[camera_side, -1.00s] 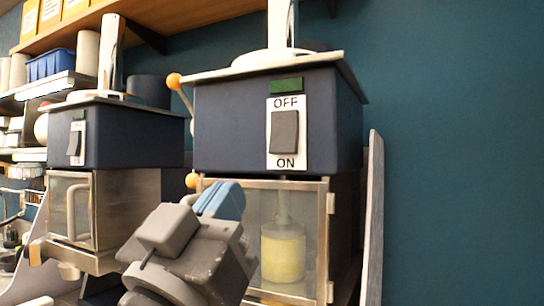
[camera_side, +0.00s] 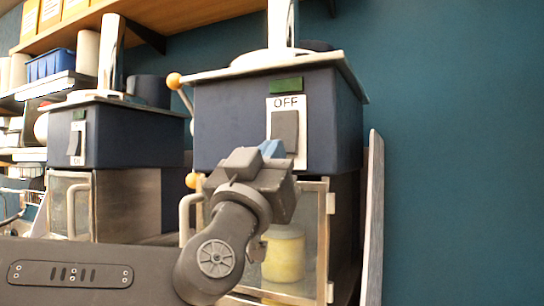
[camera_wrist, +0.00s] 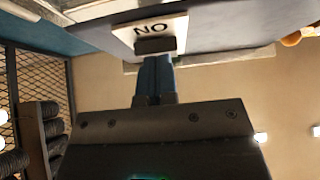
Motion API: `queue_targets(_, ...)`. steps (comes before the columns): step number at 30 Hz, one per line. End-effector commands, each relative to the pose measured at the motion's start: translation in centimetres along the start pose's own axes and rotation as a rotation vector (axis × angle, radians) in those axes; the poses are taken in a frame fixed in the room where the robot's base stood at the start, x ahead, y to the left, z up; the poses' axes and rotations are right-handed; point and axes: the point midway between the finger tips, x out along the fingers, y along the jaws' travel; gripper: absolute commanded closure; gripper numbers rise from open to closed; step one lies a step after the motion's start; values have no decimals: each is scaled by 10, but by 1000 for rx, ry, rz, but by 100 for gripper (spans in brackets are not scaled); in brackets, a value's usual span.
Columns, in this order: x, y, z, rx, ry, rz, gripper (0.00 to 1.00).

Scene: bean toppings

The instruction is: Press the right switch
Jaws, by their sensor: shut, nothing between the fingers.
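The right switch (camera_side: 287,128) is a dark grey rocker on a white plate, on the front of the right navy machine box. OFF shows above it in the side view; the ON label below is covered by my gripper. My gripper (camera_side: 272,148) has blue fingers, shut and empty, at the lower part of this switch plate. In the wrist view, my fingers (camera_wrist: 156,72) point up at the ON label, seen upside down, and the switch's dark end (camera_wrist: 176,45) is just beyond them. I cannot tell whether they touch. The left switch (camera_side: 74,139) is on the left machine.
Below the right box is a glass-fronted compartment with a yellow container (camera_side: 284,252) inside. An orange-knobbed lever (camera_side: 174,80) sticks out at the box's left. A metal handle (camera_side: 185,222) stands beside my gripper. The teal wall side at right is open.

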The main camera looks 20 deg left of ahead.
Motion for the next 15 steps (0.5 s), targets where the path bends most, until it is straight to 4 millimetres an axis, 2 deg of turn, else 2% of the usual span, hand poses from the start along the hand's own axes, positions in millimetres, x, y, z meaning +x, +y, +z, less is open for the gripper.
queue_targets(6,0,0,1,1,4,-1,100)
queue_targets(10,5,-1,9,6,61,-4,100)
queue_targets(15,4,0,6,0,62,-3,100)
